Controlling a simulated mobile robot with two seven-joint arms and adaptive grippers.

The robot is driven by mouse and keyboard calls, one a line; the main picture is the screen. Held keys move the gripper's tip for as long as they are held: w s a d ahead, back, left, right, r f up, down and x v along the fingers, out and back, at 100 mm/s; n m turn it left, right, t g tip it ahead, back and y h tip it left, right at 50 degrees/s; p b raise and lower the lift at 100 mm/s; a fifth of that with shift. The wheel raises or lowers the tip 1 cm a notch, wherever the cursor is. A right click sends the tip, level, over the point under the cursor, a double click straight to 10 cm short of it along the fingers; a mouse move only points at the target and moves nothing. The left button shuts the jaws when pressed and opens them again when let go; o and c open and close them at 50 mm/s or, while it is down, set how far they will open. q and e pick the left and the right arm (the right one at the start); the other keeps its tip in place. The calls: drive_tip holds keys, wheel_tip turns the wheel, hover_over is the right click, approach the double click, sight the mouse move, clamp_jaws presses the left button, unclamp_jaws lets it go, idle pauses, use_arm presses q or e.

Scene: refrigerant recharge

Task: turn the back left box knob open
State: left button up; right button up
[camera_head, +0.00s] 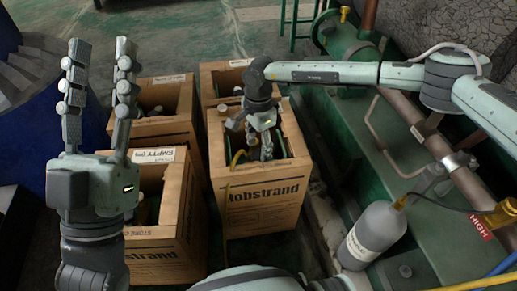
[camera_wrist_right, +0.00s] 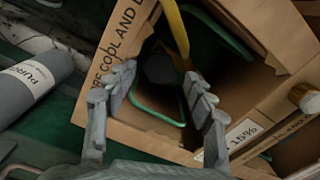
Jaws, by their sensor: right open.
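The back left box (camera_head: 178,128) is an open cardboard box in the head view. A small part of something shows in its shadowed opening, but I cannot make out its knob clearly. My left gripper (camera_head: 102,55) is raised to the left of that box, fingers upright, apart and empty. My right gripper (camera_head: 263,150) points down into the front right box (camera_head: 262,208), away from the back left box. In the right wrist view its fingers (camera_wrist_right: 160,80) are spread, with a dark round-topped object (camera_wrist_right: 160,69) and a green frame (camera_wrist_right: 158,112) beyond them.
A front left box (camera_head: 182,228) and a back right box (camera_head: 212,78) stand beside these. A yellow hose (camera_head: 228,185) hangs over the front right box. A grey cylinder (camera_head: 374,232) stands at the right by green machinery (camera_head: 335,125) and pipes. A blue drum (camera_head: 28,130) is at left.

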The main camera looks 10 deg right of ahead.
sight(258, 154)
wheel_tip(258, 154, up, 6)
drive_tip(key=shift+r, duration=0.25)
idle(0.5)
